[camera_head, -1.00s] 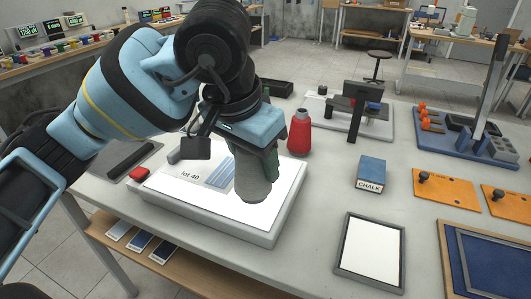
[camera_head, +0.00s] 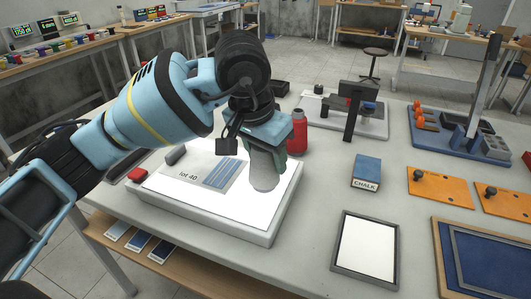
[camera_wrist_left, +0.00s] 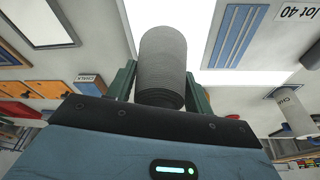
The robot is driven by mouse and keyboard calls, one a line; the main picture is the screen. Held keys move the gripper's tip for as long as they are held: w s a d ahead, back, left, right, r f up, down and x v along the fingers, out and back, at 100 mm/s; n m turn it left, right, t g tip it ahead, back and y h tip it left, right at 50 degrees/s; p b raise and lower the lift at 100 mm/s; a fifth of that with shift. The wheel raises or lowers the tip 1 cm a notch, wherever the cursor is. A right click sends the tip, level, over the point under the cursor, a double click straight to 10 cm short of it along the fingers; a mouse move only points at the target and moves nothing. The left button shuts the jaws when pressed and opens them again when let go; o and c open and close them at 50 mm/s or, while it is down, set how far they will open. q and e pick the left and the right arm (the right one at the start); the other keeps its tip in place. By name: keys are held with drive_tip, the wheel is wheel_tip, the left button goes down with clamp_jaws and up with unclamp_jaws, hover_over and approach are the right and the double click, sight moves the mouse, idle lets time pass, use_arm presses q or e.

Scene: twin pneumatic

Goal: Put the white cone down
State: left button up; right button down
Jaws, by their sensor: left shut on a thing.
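The white cone (camera_head: 263,174), pale grey in this light, is between the green fingers of my left gripper (camera_head: 265,158). The gripper is shut on it from above and holds it upright over the right part of a bright white light panel (camera_head: 262,237). I cannot tell whether its base touches the panel. In the left wrist view the cone (camera_wrist_left: 162,65) shows ribbed sides, with a finger on either side. A sheet marked "lot 40" with blue stripes (camera_head: 222,173) lies on the panel, left of the cone. My right gripper is not in view.
A red bottle-like cone (camera_head: 299,135) stands just behind the panel's right side. A blue chalk box (camera_head: 367,171) and a framed white board (camera_head: 367,248) lie to the right. The table between panel and chalk box is clear.

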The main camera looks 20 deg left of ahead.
sight(255, 172)
use_arm(q)
drive_tip(key=shift+f, duration=0.15)
drive_tip(key=o, duration=1)
drive_tip(key=shift+o, duration=0.2)
drive_tip(key=v, duration=1.2)
